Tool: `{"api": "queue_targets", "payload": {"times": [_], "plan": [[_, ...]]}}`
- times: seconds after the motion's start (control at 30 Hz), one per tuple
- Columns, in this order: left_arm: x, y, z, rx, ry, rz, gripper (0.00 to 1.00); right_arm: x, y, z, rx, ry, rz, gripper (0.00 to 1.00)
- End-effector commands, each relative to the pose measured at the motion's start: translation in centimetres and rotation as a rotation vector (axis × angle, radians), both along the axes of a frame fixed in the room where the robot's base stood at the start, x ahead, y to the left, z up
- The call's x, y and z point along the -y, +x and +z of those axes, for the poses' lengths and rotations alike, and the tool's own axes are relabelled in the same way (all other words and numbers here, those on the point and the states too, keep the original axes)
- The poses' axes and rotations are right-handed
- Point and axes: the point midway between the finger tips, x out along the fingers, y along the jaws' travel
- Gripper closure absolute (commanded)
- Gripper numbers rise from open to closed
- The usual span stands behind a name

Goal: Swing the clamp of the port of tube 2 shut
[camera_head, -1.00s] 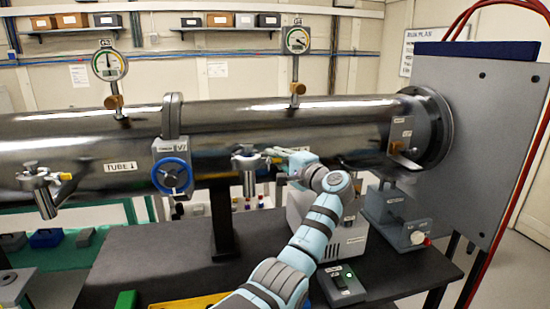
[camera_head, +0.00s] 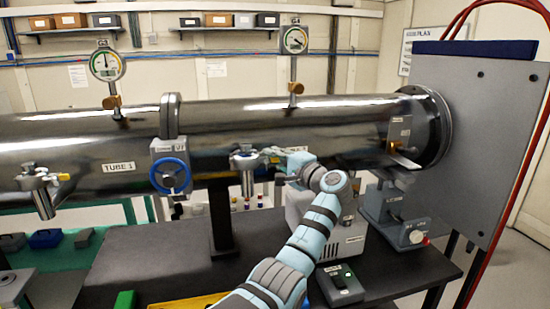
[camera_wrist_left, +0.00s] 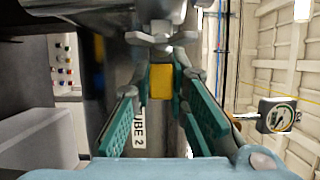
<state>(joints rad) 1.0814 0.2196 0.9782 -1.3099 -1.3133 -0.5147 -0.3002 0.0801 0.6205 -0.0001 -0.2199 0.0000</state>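The port of tube 2 (camera_head: 244,163) is a metal fitting on the front of the big steel tube, right of the blue-wheeled valve. My left gripper (camera_head: 270,154) is at the right side of this port. In the wrist view its two teal-padded fingers stand apart on either side of the tab, with their tips close to it. I cannot tell whether they touch it. The TUBE 2 label (camera_wrist_left: 140,127) is partly hidden by a finger. My right gripper is not in view.
The blue-wheeled valve (camera_head: 171,176) stands left of the port, and a similar port (camera_head: 40,187) is further left. Gauges (camera_head: 295,41) rise above the tube. A grey switch box (camera_head: 341,285) sits on the black table below my left arm. A grey panel stands at right.

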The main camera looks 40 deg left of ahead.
Motion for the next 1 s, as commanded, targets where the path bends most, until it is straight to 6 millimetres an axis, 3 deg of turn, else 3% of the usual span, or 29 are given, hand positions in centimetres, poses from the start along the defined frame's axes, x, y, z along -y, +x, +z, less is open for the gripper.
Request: {"api": "queue_targets", "payload": {"times": [0.03,0.1,0.47,0.57,0.8,1.0], "plan": [[0.0,0.0,-0.2,-0.002,-0.003,0.0,0.77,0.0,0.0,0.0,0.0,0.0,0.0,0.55],[0.0,0.0,-0.2,-0.002,-0.002,0.0,0.67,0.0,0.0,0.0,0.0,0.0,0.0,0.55],[0.6,0.0,0.0,0.0,0.0,-0.003,0.67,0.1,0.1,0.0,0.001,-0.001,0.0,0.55],[2.4,-0.2,-0.1,0.001,0.0,-0.006,0.67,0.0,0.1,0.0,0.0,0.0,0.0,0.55],[8.9,-1.3,-0.1,0.001,-0.002,-0.005,0.67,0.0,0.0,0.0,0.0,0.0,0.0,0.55],[11.7,-1.9,-0.1,0.0,-0.002,-0.003,0.67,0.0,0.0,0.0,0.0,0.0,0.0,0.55]]}}
